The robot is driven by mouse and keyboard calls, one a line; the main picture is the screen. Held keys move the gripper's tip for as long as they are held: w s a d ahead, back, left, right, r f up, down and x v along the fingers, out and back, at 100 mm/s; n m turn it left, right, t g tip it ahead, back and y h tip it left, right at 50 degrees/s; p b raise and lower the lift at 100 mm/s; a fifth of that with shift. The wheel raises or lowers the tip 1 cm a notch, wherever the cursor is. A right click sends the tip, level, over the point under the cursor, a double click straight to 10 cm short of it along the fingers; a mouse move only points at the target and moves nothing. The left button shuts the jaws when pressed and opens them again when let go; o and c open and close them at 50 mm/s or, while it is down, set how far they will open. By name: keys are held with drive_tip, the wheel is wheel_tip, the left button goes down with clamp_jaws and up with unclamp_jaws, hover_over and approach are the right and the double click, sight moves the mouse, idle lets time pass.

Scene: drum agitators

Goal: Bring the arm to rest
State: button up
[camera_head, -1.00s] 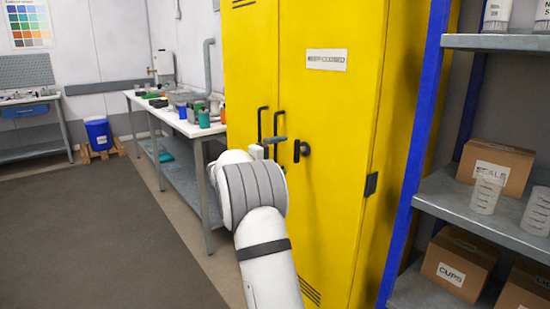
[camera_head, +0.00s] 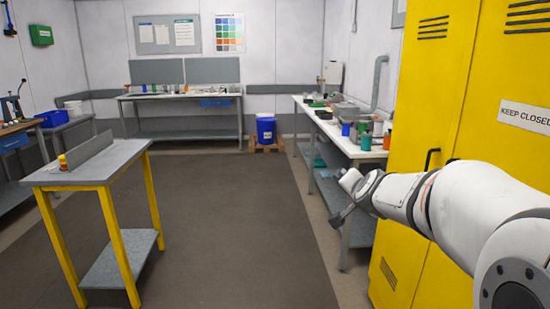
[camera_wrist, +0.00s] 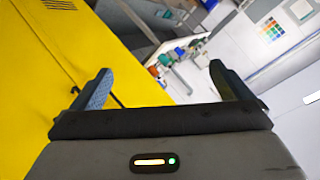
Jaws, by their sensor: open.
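My white arm reaches in from the lower right of the head view, in front of the yellow cabinet (camera_head: 450,85). My gripper (camera_head: 340,218) is at the arm's far end, left of the cabinet and in front of the side bench. In the wrist view my gripper (camera_wrist: 160,85) has its two fingers spread wide apart, with nothing between them. The yellow cabinet (camera_wrist: 50,50) fills the left of the wrist view, and its doors look shut in the head view.
A side bench (camera_head: 340,140) with bottles and trays runs along the right wall. A small yellow-legged table (camera_head: 110,165) stands at left. A blue bin (camera_head: 265,130) is at the back. The dark floor mat (camera_head: 220,230) between is clear.

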drive_tip(key=s+a+f+n+g+p, duration=0.1)
drive_tip(key=s+f+n+g, duration=0.1)
drive_tip(key=s, duration=0.8)
drive_tip(key=s+a+f+n+g+p, duration=0.2)
drive_tip(key=s+f+n+g, duration=0.1)
drive_tip(key=s, duration=0.7)
drive_tip(key=s+a+f+n+g+p, duration=0.1)
drive_tip(key=s+n+g, duration=0.3)
drive_tip(key=s, duration=0.6)
drive_tip(key=shift+s+a+f+n+g+y+p, duration=0.3)
drive_tip(key=shift+s+a+f+g+y+p, duration=0.15)
drive_tip(key=shift+f+p, duration=0.25)
